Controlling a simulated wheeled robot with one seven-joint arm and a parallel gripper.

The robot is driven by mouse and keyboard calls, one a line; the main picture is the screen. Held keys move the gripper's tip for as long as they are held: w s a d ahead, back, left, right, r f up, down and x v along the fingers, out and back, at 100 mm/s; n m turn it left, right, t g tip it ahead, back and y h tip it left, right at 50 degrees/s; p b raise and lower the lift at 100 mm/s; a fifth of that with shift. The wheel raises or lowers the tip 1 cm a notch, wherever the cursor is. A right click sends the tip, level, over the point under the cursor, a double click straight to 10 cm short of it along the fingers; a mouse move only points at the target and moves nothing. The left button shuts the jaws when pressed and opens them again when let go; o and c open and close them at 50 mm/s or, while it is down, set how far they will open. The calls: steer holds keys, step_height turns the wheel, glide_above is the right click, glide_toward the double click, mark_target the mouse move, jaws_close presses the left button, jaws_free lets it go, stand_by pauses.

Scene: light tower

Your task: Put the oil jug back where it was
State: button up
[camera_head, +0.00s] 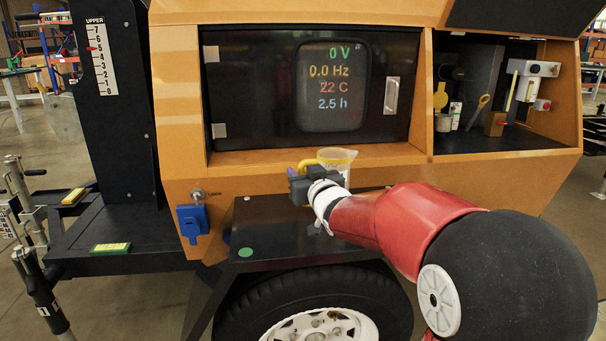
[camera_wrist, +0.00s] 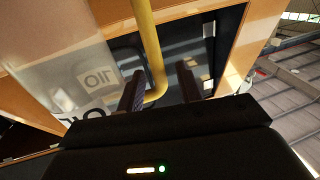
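The oil jug (camera_head: 338,160) is a translucent container with a yellow handle, at the black fender in front of the orange cabinet. My arm hides its lower part, so I cannot tell whether it rests on the fender. My gripper (camera_head: 304,178) is at the handle, on the jug's left side. In the wrist view the jug (camera_wrist: 75,75) fills the left, with its OIL lettering showing. Its yellow handle (camera_wrist: 150,45) runs down between the two dark fingers of my gripper (camera_wrist: 160,88). A gap shows between the handle and the right finger.
An open compartment (camera_head: 500,137) at the right holds a yellow item, a small cup, a dipstick-like loop and a white device. The display panel (camera_head: 255,90) is behind the jug. A green disc (camera_head: 245,252) marks the bare fender (camera_head: 275,215). A blue box (camera_head: 193,222) hangs left.

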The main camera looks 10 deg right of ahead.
steer(key=shift+r, duration=0.1)
steer(key=shift+s, duration=0.2)
steer(key=s+d+f+m+g+h, duration=0.1)
steer(key=s+d+h, duration=0.15)
steer(key=s, duration=0.55)
steer(key=s+d+f+m+g+h, duration=0.1)
steer(key=s+d, duration=0.2)
steer(key=s, duration=0.5)
steer(key=s+f+g, duration=0.5)
steer(key=s, duration=0.6)
steer(key=s+a+f+g, duration=0.1)
steer(key=s+f+g, duration=0.3)
steer(key=s, duration=0.6)
step_height(320, 180, down, 2)
steer(key=shift+s+m+g, duration=0.3)
steer(key=shift+s+g, duration=0.05)
steer(key=shift+g, duration=0.05)
steer(key=shift+a+h, duration=0.1)
steer(key=shift+h, duration=0.15)
steer(key=shift+c, duration=0.4)
